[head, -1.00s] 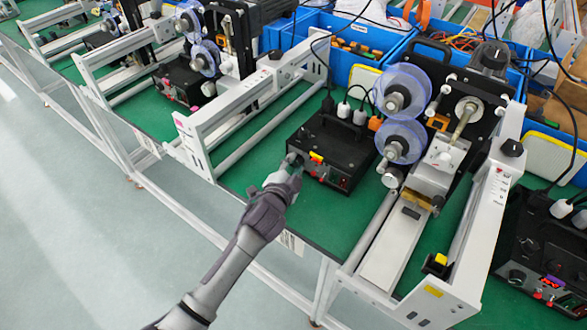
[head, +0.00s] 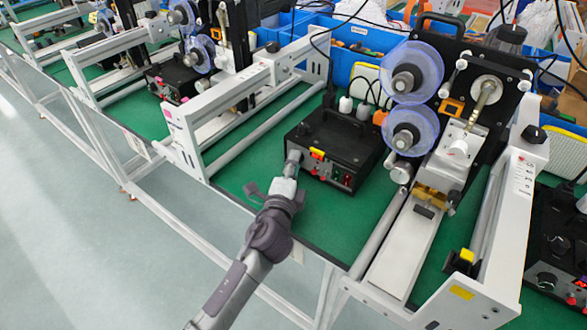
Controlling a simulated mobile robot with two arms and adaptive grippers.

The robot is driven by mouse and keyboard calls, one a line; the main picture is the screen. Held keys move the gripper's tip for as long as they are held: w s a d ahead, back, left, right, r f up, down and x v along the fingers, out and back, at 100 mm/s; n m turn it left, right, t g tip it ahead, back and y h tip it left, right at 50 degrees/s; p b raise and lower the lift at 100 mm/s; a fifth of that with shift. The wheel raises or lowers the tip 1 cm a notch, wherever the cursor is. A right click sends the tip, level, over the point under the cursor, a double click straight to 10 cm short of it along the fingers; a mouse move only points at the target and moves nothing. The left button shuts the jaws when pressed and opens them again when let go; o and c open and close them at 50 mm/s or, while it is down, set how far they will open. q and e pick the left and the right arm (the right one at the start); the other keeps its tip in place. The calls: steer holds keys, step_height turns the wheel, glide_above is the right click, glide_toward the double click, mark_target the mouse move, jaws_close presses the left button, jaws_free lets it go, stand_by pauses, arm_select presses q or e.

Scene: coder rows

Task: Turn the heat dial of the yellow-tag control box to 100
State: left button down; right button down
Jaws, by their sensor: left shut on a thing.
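The yellow-tag control box (head: 345,140) is a black box on the green bench top in the middle of the head view. Its yellow tag (head: 317,152) is on the front face near the left end, with red parts below it. My left gripper (head: 291,164) reaches up from below to the left end of that face. It is shut on the heat dial (head: 294,155), which is mostly hidden by the fingers. I cannot read the dial's setting. My right gripper is not in view.
A machine with clear blue reels (head: 412,72) and a white frame stands right of the box. A white rail frame (head: 185,145) stands to its left. Plugs and cables (head: 346,104) rise behind the box. Another black control box (head: 560,245) is at the right edge.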

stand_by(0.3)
arm_select(q)
steer(key=c, duration=1.2)
jaws_free()
steer(key=shift+o, duration=0.2)
steer(key=v, duration=1.2)
steer(key=shift+f, duration=0.1)
